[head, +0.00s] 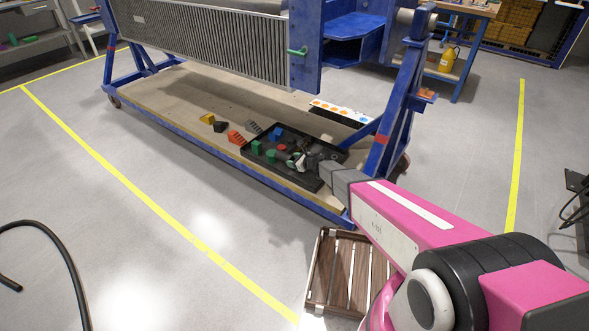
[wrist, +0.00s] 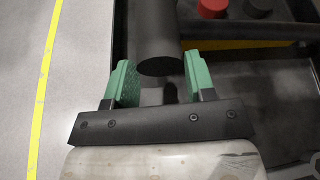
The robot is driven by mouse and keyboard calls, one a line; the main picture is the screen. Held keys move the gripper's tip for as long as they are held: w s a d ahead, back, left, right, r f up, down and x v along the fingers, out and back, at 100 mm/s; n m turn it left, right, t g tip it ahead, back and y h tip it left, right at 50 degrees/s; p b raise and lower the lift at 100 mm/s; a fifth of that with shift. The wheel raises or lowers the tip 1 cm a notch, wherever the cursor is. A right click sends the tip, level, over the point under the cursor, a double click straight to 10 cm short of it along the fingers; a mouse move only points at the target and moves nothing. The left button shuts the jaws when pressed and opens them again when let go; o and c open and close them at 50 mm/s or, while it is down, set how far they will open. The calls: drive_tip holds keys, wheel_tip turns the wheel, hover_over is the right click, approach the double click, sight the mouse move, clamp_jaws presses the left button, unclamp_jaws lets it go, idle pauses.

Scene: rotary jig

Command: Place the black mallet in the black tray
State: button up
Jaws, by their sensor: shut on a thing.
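My gripper (head: 300,160) is over the black tray (head: 283,174) in the head view. In the wrist view, my gripper (wrist: 158,78) has its two green fingers on either side of a black cylinder, part of the black mallet (wrist: 157,35). The cylinder's round end faces the camera, and its far end is cut off by the frame's top. The mallet cannot be told apart from the dark tray and gripper in the head view. Whether it touches the tray floor is unclear.
The tray holds several coloured pieces, including a red one (wrist: 212,8). It sits on a wooden shelf (head: 165,88) of a blue frame (head: 391,115). An orange-red piece (head: 236,138) and others lie left of the tray. A slatted wooden crate (head: 338,270) stands on the floor.

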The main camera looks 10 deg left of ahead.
sight(295, 173)
drive_tip(key=shift+s+d+f, duration=0.25)
drive_tip(key=shift+s+d, duration=0.05)
drive_tip(key=shift+s, duration=0.05)
drive_tip(key=shift+f, duration=1.95)
drive_tip(key=o, duration=1.2)
drive_tip(key=shift+f, duration=0.15)
drive_tip(key=shift+r, duration=0.2)
drive_tip(key=v, duration=1.2)
drive_tip(key=shift+f, duration=0.1)
